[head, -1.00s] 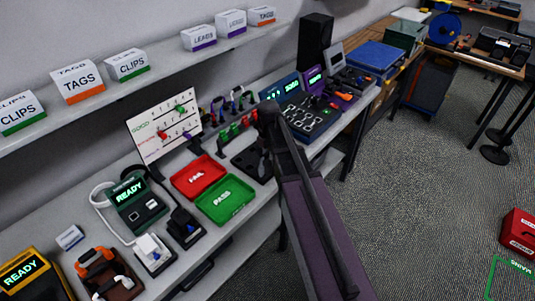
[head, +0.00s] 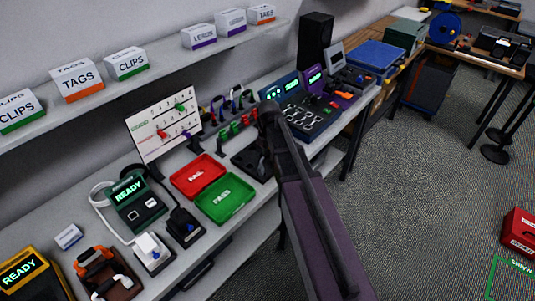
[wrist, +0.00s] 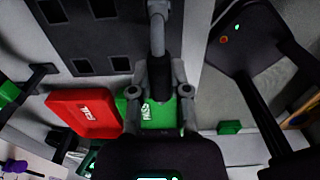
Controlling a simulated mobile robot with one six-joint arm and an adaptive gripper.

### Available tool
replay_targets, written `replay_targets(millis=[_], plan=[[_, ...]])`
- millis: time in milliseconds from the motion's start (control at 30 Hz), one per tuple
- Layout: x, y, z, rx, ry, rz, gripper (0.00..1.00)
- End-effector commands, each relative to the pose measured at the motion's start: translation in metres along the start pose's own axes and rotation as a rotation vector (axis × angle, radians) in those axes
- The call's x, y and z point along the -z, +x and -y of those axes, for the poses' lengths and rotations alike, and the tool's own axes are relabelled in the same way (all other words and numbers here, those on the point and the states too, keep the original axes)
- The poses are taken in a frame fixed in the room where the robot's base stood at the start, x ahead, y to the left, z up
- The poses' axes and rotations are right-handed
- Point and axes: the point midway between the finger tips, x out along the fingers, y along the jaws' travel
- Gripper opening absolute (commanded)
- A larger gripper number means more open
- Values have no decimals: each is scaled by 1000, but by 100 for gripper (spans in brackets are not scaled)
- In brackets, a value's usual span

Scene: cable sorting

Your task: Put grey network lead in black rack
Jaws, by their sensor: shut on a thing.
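In the wrist view my gripper (wrist: 160,98) is shut on the grey network lead (wrist: 157,35), a grey cable end with a dark lower part between the fingers. A dark panel with square openings (wrist: 88,38) lies behind the lead and looks like the black rack. I cannot tell whether the lead touches it. In the head view a low black holder (head: 246,164) stands on the bench beside my arm, partly covered by it. My arm hides the fingers and the lead in that view.
The red FAIL tray (head: 197,174) and green PASS tray (head: 225,199) lie left of my arm. A green READY device (head: 137,204), a white marked board (head: 163,122) and a clip row (head: 231,127) share the bench. A black piece with small lights (wrist: 252,40) is at the wrist view's right.

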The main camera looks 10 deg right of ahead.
Motion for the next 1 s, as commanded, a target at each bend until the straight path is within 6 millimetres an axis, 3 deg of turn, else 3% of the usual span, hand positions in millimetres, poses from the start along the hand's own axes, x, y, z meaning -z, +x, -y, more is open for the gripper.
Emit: replay_targets(millis=[633,667,800,1000], plan=[[0,3,0,0,0,0,0],[0,3,0,0,-1,0,26],[0,3,0,0,-1,0,64],[0,3,0,0,-1,0,64]])
